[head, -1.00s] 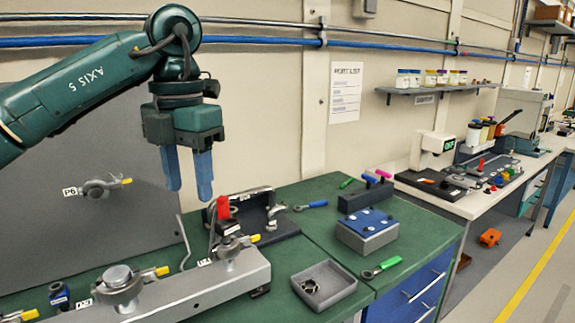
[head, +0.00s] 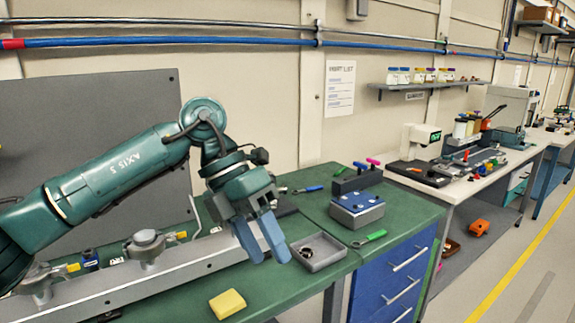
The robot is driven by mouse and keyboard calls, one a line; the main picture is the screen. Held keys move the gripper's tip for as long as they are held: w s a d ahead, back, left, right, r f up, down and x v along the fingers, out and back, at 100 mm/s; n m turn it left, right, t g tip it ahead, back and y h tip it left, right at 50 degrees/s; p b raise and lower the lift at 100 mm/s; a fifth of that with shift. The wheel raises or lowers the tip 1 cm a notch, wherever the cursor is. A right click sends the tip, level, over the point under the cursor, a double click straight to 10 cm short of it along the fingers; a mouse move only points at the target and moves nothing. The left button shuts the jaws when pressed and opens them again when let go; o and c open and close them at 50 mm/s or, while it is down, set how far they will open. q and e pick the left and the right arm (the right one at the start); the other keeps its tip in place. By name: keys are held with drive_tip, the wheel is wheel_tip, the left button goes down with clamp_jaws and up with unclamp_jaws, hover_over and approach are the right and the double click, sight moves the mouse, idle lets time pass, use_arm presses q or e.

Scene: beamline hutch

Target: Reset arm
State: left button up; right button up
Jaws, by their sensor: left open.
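My left arm comes in from the left, dark green, with its elbow raised and its wrist bent down. My left gripper (head: 268,257) has two blue fingers, open with a gap between them and nothing seen in it. The fingers point down and slightly right in front of the green bench top (head: 310,212), just left of a small grey tray (head: 330,256). I cannot tell whether they touch anything. The gripper hides part of the bench behind it. My right gripper is not in view.
A grey rail with valve fittings (head: 148,247) runs along the bench at left. A yellow block (head: 227,303) lies near the front edge. A blue-topped box (head: 357,206) and a green-handled wrench (head: 368,238) are right of the tray. A grey panel (head: 90,110) stands behind my arm.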

use_arm(q)
drive_tip(key=s+d+f+n+g+h, duration=0.2)
drive_tip(key=s+d+n+h, duration=0.4)
drive_tip(key=d+h, duration=0.75)
drive_tip(key=w+a+f+n+t+y, duration=0.25)
drive_tip(key=a+f+n+t, duration=0.4)
drive_tip(key=n+t, duration=0.5)
drive_tip(key=w+a+f+n+t+y, duration=0.25)
drive_tip(key=a+f+n+t, duration=0.4)
drive_tip(key=n+t, duration=0.55)
drive_tip(key=s+a+f+n+g+y, duration=0.2)
drive_tip(key=s+a+f+n+y, duration=0.1)
drive_tip(key=f, duration=0.5)
drive_tip(key=s+a+f+n+g+y, duration=0.3)
drive_tip(key=s+a+f+n+y, duration=0.1)
drive_tip(key=s+f, duration=0.3)
drive_tip(key=s+a+f+n+g+y, duration=0.2)
drive_tip(key=s+a+f+n+y, duration=0.1)
drive_tip(key=f, duration=0.6)
drive_tip(key=shift+s+a+n+g+y, duration=0.35)
drive_tip(key=shift+s+a+n, duration=0.45)
drive_tip(key=shift+s+n, duration=0.15)
drive_tip(key=shift+c, duration=0.3)
